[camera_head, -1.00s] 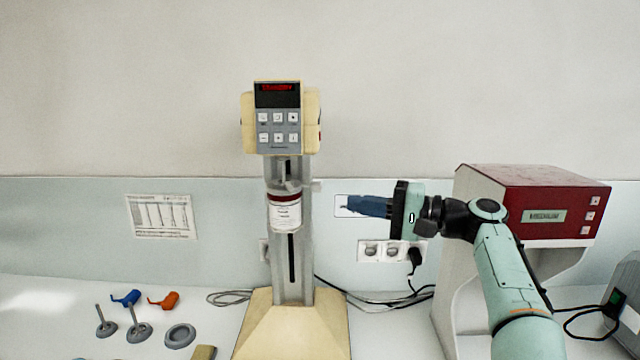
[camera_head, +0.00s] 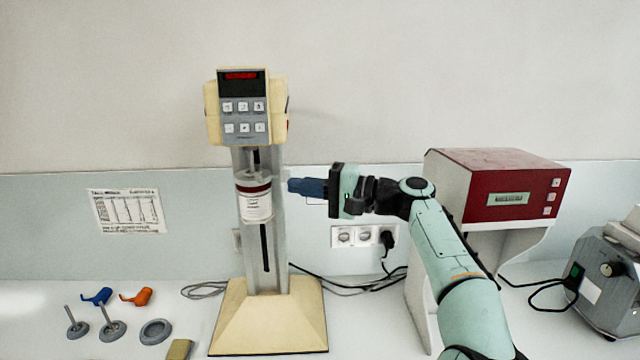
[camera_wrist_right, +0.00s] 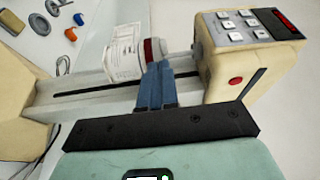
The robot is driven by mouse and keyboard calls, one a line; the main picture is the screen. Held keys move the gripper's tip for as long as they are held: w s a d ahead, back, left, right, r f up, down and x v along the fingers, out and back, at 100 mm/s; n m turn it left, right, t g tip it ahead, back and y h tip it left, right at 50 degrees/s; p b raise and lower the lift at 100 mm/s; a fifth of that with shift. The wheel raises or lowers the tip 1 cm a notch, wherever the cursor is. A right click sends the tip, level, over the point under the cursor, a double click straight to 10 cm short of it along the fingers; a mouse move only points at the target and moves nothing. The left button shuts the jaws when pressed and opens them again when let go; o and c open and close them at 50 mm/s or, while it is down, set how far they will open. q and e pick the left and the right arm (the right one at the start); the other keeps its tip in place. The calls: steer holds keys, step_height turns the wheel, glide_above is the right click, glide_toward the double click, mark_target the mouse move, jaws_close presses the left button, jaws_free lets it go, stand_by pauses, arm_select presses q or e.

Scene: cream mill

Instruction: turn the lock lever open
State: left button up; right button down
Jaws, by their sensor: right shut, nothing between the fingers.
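The cream mill (camera_head: 268,318) stands upright on the bench, with a cream head and keypad (camera_head: 243,106) on top of a grey column. A white jar with a dark red band (camera_head: 254,203) sits at the front of the column, under the head. The lock lever cannot be made out now; my right gripper's fingers cover the place beside the jar. My right gripper (camera_head: 291,185) is shut and empty, with its blue fingertips close to the column's right side. In the right wrist view the fingers (camera_wrist_right: 157,68) reach beside the jar's red band (camera_wrist_right: 149,50); contact cannot be told. My left gripper is out of view.
A red-topped machine (camera_head: 500,185) stands right, behind my right arm. Grey stirrers, a grey ring (camera_head: 155,331), and blue and orange parts (camera_head: 136,297) lie at the left. Cables and wall sockets (camera_head: 356,236) are behind. Bench right of the mill's base is partly free.

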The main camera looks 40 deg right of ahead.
mark_target(259, 178)
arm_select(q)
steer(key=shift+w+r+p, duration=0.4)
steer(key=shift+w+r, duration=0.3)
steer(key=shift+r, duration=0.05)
arm_select(e)
steer(key=x, duration=0.4)
steer(key=shift+w, duration=0.1)
